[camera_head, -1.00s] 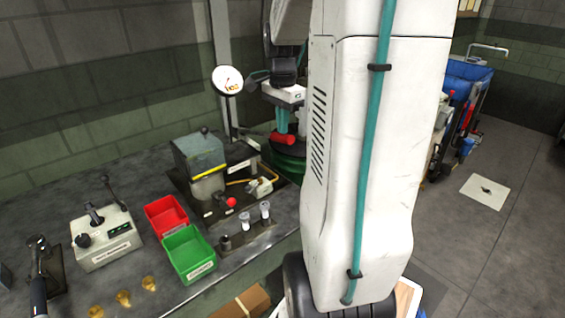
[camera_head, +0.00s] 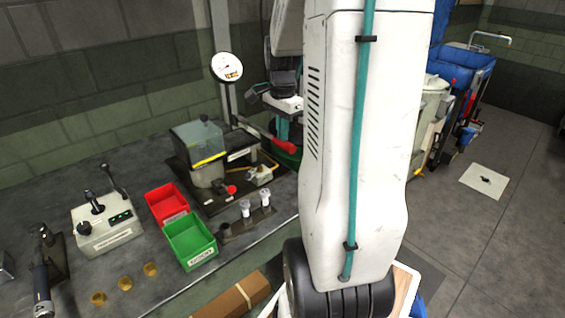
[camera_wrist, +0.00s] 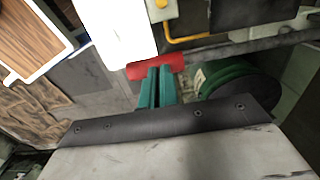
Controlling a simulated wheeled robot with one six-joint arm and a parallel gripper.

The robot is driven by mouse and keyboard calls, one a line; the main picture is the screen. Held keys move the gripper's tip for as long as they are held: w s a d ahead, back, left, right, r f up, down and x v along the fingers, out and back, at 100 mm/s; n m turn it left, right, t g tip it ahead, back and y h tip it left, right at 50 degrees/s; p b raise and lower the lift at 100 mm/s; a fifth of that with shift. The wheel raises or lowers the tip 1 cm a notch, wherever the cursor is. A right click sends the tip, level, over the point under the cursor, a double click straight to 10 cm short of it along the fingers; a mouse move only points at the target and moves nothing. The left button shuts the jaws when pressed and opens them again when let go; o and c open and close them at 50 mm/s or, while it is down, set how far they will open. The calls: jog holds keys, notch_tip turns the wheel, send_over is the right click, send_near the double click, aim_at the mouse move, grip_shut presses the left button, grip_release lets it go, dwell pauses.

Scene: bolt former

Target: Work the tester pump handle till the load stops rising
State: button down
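The tester (camera_head: 203,155) stands on the bench, a grey block with a clear cover and a yellow stripe. Its pump handle, a dark lever with a red grip (camera_head: 278,141), slopes down to the right. A round white gauge (camera_head: 226,67) stands on a post above it; its reading is too small to tell. My gripper's teal fingers (camera_wrist: 157,75) are close together at the red grip (camera_wrist: 160,67) in the wrist view and appear shut on it. In the head view my arm partly hides the gripper.
A control box (camera_head: 105,222) is farther left. A green drum (camera_wrist: 240,82) is close beside my fingers. A cardboard box (camera_head: 234,297) lies below the bench edge.

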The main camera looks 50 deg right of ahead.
jog(key=shift+f, duration=1.6)
notch_tip(320, 180, up, 11)
jog(key=shift+f, duration=0.1)
dwell(0.9)
notch_tip(320, 180, up, 7)
notch_tip(320, 180, down, 7)
dwell(0.4)
